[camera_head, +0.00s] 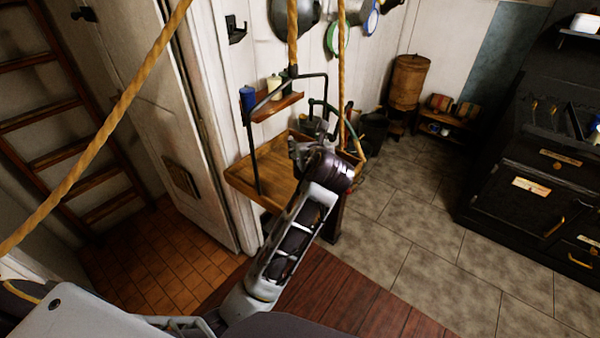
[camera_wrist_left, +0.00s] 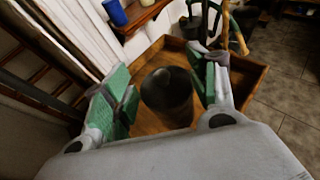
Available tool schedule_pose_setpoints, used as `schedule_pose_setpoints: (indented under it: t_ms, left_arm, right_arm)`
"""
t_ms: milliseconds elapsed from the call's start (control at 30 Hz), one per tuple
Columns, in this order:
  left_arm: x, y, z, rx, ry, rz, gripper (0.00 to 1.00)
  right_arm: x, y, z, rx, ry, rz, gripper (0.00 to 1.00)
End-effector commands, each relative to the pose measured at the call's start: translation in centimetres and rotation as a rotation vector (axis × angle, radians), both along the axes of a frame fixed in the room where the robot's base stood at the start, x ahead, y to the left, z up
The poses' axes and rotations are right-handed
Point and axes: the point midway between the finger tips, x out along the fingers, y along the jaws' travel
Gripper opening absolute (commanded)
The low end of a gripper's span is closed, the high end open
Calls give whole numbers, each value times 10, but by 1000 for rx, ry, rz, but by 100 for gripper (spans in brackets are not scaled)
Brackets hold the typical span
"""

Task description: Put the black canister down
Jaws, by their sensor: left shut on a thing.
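The black canister (camera_wrist_left: 168,92) shows between the two green-padded fingers of my left gripper (camera_wrist_left: 162,95) in the left wrist view. The gripper is shut on it. Behind it lies the shallow wooden tray (camera_wrist_left: 252,80). I cannot tell whether the canister's base touches the tray floor. In the head view my left gripper (camera_head: 308,148) is at the right part of the same wooden tray (camera_head: 240,180); the canister cannot be made out there behind my wrist. My right gripper is not in view.
A small shelf (camera_head: 272,108) above the tray holds a blue canister (camera_head: 247,98) and a cream one (camera_head: 274,87). A rope (camera_head: 342,80) hangs close to my gripper. A black stove (camera_head: 530,170) stands at the right. The tray's left part is bare.

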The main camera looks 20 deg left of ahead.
Motion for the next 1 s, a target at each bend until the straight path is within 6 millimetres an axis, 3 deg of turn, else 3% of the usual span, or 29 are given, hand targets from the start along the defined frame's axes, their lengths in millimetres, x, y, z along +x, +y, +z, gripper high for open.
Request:
schedule_pose_setpoints:
  t_ms: [400,1000]
  left_arm:
    - [0,0,-50,2,1,-1,1]
    - [-1,0,-65,0,0,-1,1]
  right_arm:
    - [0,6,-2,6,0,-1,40]
    - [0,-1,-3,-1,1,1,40]
